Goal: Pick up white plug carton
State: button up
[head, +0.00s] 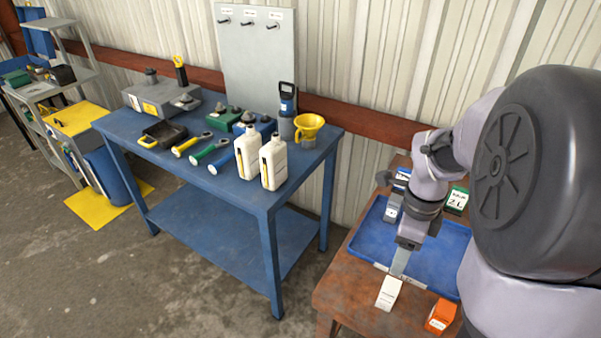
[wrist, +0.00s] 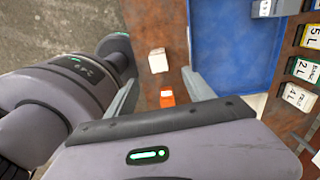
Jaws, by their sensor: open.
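The white plug carton (head: 388,293) stands on the brown table, in front of the blue tray's near edge. In the wrist view the white carton (wrist: 158,60) appears just past the fingertips, roughly in line with the gap between them. My gripper (head: 400,264) is above the table near the carton, pointing down. In the wrist view my gripper (wrist: 160,80) has its two fingers wide apart with nothing held between them. The head view does not clearly show the height left between fingers and carton.
An orange carton (head: 440,316) stands right of the white one; it also shows in the wrist view (wrist: 167,97). The blue tray (head: 440,255) lies behind. Labelled boxes (wrist: 303,68) line its far side. A blue workbench (head: 225,180) with bottles and tools stands left.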

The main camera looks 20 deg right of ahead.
aim_at(393, 286)
jog(key=f+b, duration=0.1)
jog(key=f, duration=0.3)
jog(key=f+b, duration=0.2)
jog(key=f, duration=0.2)
jog(key=s+f+b, duration=0.1)
jog(key=f+b, duration=0.1)
jog(key=f, duration=0.2)
notch_tip(393, 286, down, 6)
jog(key=b, duration=0.3)
jog(key=shift+w+b, duration=0.15)
jog(key=shift+b, duration=0.15)
jog(key=shift+r, duration=0.2)
grip_shut()
